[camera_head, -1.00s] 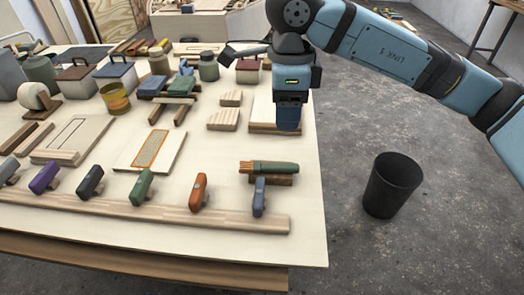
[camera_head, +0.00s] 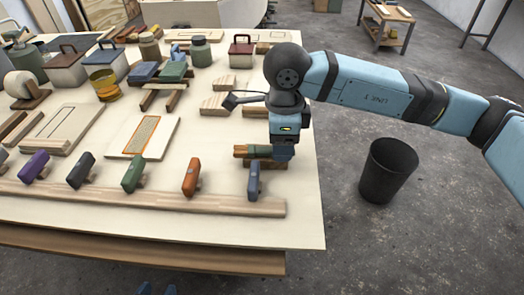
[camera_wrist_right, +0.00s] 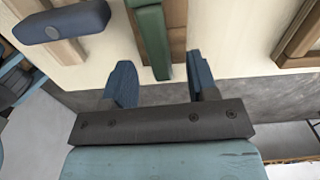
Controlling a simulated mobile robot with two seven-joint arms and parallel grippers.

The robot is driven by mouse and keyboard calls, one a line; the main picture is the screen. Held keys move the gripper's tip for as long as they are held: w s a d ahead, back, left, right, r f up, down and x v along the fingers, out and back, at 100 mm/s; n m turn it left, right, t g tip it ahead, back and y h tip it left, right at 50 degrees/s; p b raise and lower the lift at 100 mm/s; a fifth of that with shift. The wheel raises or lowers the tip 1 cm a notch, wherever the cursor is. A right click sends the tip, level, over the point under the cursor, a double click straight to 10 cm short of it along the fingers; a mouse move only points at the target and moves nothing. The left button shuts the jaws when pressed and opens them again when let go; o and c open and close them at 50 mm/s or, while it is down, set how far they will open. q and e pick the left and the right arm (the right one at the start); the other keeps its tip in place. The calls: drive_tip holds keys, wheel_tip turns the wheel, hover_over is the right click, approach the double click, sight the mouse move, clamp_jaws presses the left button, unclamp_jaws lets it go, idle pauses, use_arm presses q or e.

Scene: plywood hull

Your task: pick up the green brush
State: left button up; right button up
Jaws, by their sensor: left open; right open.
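The green brush (camera_head: 260,151) lies on a wooden support near the right side of the workbench, its tan bristle end to the left. My right gripper (camera_head: 283,155) is at its right end and hides part of the handle. In the right wrist view, the green handle (camera_wrist_right: 151,35) reaches in from the top, its end in the gap between the open blue fingers of my right gripper (camera_wrist_right: 163,82). The fingers do not appear closed on it. Two blue fingertips of my left gripper (camera_head: 157,290) show apart at the bottom edge, empty.
A wooden rail (camera_head: 140,197) with several coloured-handled tools runs along the bench front. A blue-grey tool (camera_head: 254,180) stands just in front of the brush; it also shows in the wrist view (camera_wrist_right: 62,24). A black bin (camera_head: 387,170) stands on the floor at right.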

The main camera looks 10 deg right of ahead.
drive_tip(key=shift+f, duration=0.55)
clamp_jaws()
drive_tip(key=shift+r, duration=0.1)
wheel_tip(320, 180, up, 20)
drive_tip(key=p, duration=0.2)
